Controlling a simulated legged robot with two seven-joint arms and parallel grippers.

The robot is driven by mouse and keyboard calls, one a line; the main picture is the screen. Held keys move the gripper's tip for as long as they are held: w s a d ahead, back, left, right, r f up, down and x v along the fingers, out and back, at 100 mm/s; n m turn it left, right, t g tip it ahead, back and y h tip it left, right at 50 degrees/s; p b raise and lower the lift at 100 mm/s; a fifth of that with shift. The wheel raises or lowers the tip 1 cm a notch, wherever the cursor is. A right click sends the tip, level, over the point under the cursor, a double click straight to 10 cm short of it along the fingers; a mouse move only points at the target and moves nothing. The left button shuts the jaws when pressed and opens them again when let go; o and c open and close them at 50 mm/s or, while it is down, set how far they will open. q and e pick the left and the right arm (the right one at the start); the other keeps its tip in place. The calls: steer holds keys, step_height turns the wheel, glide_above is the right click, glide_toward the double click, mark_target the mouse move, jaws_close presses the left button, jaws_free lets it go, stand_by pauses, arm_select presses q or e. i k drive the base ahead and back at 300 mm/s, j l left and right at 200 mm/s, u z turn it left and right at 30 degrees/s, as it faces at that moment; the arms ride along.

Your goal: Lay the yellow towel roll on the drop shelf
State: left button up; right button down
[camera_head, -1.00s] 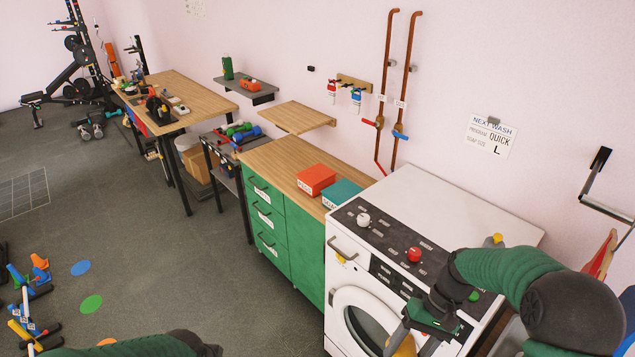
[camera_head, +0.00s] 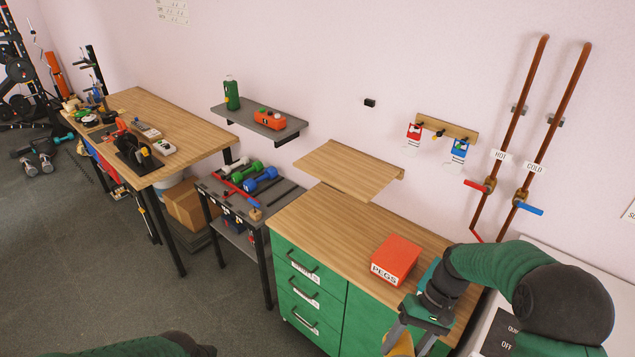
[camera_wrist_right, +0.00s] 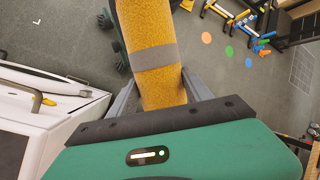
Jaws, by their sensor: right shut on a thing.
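The yellow towel roll (camera_wrist_right: 150,25) with a grey band is between the fingers of my right gripper (camera_wrist_right: 160,88) in the right wrist view. The gripper is shut on it. In the head view the right gripper (camera_head: 404,334) is at the bottom, right of centre, in front of the green cabinet, and only part of the yellow roll (camera_head: 400,346) shows. A bare wooden wall shelf (camera_head: 348,170), which looks like the drop shelf, is up and left of the gripper, apart from it. My left gripper is out of view; only part of that arm shows at bottom left.
A wooden-topped green cabinet (camera_head: 310,215) stands below the shelf, bearing a red PEGS box (camera_head: 397,258). A grey shelf (camera_head: 262,122) holds a green bottle and an orange item. Pipes (camera_head: 512,135) and hooks (camera_head: 440,130) are on the wall. A dumbbell rack (camera_head: 235,195) stands left.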

mark_target(328, 161)
steer(key=i+j, duration=0.35)
steer(key=i+j+z, duration=0.1)
steer(key=i+j, duration=0.25)
steer(key=j, duration=0.15)
steer(key=i+j, duration=0.35)
steer(key=i+j+z, duration=0.1)
steer(key=i+j, duration=0.25)
steer(key=j, duration=0.25)
steer(key=i+j, duration=0.3)
steer(key=j, duration=0.15)
